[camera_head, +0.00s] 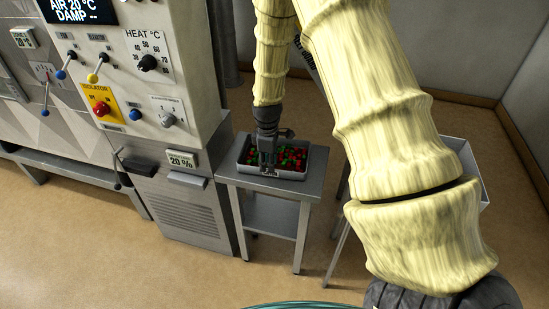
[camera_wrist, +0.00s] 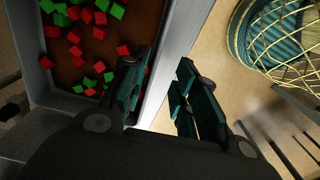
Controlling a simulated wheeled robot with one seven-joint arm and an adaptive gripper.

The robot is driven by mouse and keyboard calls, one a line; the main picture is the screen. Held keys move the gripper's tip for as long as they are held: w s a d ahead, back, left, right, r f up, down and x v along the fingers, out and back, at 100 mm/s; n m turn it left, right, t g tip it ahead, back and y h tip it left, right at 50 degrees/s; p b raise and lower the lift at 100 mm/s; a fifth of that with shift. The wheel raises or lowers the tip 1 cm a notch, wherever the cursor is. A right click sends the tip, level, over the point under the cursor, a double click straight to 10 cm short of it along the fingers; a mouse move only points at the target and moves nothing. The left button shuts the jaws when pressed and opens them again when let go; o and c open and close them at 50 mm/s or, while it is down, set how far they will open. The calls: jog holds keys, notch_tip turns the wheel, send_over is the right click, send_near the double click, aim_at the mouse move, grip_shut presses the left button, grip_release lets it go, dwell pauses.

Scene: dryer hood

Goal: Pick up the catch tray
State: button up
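The catch tray (camera_head: 243,157) is a grey, shallow rectangular tray on a small steel table. Red and green cubes lie on its brown floor. My gripper (camera_head: 267,158) points down at the tray in the head view. In the wrist view the tray's rim (camera_wrist: 186,38) runs between the fingers of my gripper (camera_wrist: 166,72). One finger is over the inside of the tray and the other is outside the wall. The fingers are apart, with a visible gap beside the wall. I cannot tell whether either finger touches it.
The steel table (camera_head: 313,175) with a lower shelf stands right of the dryer cabinet (camera_head: 187,217) with its knobs and levers. A wire basket with teal contents (camera_wrist: 275,35) is on the floor. A pale bin (camera_head: 467,163) is partly hidden behind my arm. Floor in front is clear.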

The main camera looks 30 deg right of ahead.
jog(key=f, duration=0.1)
jog(key=d+f+p, duration=0.1)
jog(key=f, duration=0.1)
jog(key=shift+p, duration=0.3)
jog(key=shift+f, duration=0.8)
grip_shut()
